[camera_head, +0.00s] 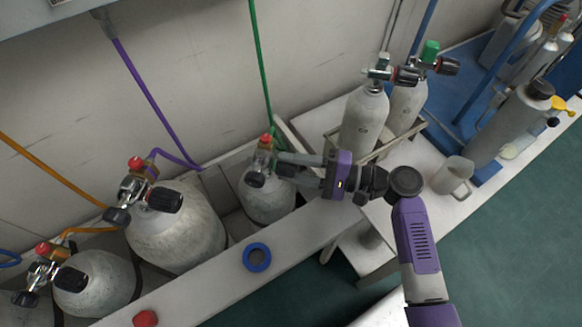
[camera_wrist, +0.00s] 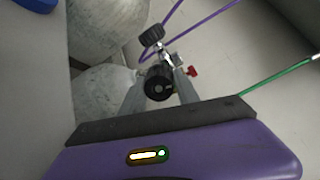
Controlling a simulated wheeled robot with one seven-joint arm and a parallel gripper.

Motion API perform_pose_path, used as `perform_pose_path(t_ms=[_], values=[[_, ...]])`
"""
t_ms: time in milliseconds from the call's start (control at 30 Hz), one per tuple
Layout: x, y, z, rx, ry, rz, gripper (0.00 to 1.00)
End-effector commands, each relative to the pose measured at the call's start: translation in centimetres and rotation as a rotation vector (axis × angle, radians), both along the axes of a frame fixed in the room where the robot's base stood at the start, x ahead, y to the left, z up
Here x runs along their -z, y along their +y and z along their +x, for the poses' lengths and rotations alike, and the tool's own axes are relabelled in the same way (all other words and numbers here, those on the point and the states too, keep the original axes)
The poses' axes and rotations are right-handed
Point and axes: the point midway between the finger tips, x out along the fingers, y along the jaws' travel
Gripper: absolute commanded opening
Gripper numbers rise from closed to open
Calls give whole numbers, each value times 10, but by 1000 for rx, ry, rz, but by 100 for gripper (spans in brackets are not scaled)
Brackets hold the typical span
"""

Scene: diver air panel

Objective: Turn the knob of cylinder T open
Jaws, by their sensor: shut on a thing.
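A grey-white cylinder (camera_head: 268,203) with a green hose stands in the bench at the middle of the head view. Its valve has a red cap (camera_head: 265,141) and a black knob (camera_head: 256,179) on the left side. My gripper (camera_head: 279,165) reaches in from the right at valve height. In the wrist view its two fingers are shut around the sides of a black knob (camera_wrist: 158,86), seen end-on. The valve's other knob (camera_wrist: 152,35) shows beyond it. I can read no letter T on any cylinder, and the held knob is mostly hidden by the fingers in the head view.
A larger cylinder (camera_head: 178,236) with a purple hose and another cylinder (camera_head: 95,284) stand to the left. Two racked cylinders (camera_head: 363,121) stand behind my wrist. A blue ring (camera_head: 257,257) and a red cap (camera_head: 145,318) lie on the bench ledge. A pitcher (camera_head: 452,176) stands right.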

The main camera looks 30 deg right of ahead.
Motion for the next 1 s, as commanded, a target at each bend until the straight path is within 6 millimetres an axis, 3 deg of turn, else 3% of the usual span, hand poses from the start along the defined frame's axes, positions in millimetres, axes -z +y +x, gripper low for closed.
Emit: perform_pose_path(t_ms=[1000], values=[[6,1,-2,-1,-682,-686,0]])
